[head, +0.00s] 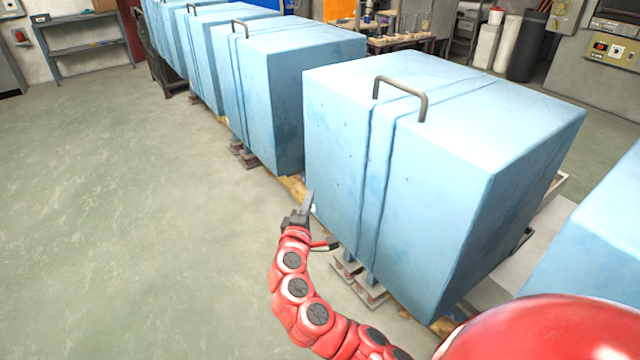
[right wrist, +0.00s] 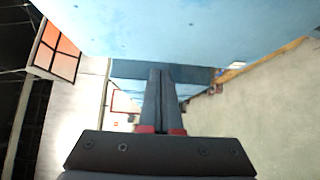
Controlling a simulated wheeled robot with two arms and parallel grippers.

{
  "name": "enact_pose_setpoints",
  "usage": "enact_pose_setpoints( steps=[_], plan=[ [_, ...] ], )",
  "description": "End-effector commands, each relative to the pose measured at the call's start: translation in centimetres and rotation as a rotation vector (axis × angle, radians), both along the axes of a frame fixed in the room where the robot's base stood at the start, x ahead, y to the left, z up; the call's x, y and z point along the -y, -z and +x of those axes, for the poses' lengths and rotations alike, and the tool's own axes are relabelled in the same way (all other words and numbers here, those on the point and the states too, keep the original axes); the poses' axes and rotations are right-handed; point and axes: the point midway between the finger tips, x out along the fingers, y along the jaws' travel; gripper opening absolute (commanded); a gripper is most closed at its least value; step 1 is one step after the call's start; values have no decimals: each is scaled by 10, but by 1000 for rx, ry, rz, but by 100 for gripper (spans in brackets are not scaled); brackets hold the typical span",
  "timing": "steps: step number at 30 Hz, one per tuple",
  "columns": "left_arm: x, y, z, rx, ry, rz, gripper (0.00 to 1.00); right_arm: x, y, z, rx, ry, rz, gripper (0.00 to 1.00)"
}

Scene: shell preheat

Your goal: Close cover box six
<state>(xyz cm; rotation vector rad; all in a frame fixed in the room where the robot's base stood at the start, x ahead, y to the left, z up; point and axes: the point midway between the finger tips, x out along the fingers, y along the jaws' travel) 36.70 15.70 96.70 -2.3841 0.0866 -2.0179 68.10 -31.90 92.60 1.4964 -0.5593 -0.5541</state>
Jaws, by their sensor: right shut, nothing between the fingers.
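A large light-blue cover box (head: 440,180) with a dark bent handle (head: 400,92) on its top edge stands in the middle of the head view. No number shows, so I cannot tell which box is six. My right gripper (head: 309,203) is shut and empty beside this box's lower left edge; I cannot tell if it touches. In the right wrist view its two fingers (right wrist: 161,95) lie together, with a blue surface (right wrist: 190,28) filling the top. My left gripper is not in view.
More blue boxes with handles (head: 262,90) run in a row toward the back left. Another blue box (head: 590,255) is at the right edge. Metal feet (head: 360,283) stick out under the middle box. The grey floor (head: 130,220) at left is clear. A shelf (head: 85,48) stands at the back.

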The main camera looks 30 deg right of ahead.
Motion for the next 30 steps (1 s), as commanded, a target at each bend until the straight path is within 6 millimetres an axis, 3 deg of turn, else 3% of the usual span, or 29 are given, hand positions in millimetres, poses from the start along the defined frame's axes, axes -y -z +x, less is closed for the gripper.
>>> enact_pose_setpoints(
  steps=[18,24,30],
  plan=[
    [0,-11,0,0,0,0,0,62,1,72,-3,1,4,0],
    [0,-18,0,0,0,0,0,89,0,75,-2,-3,3,0],
    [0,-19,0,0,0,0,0,101,1,76,-2,-2,3,0]
  ],
)
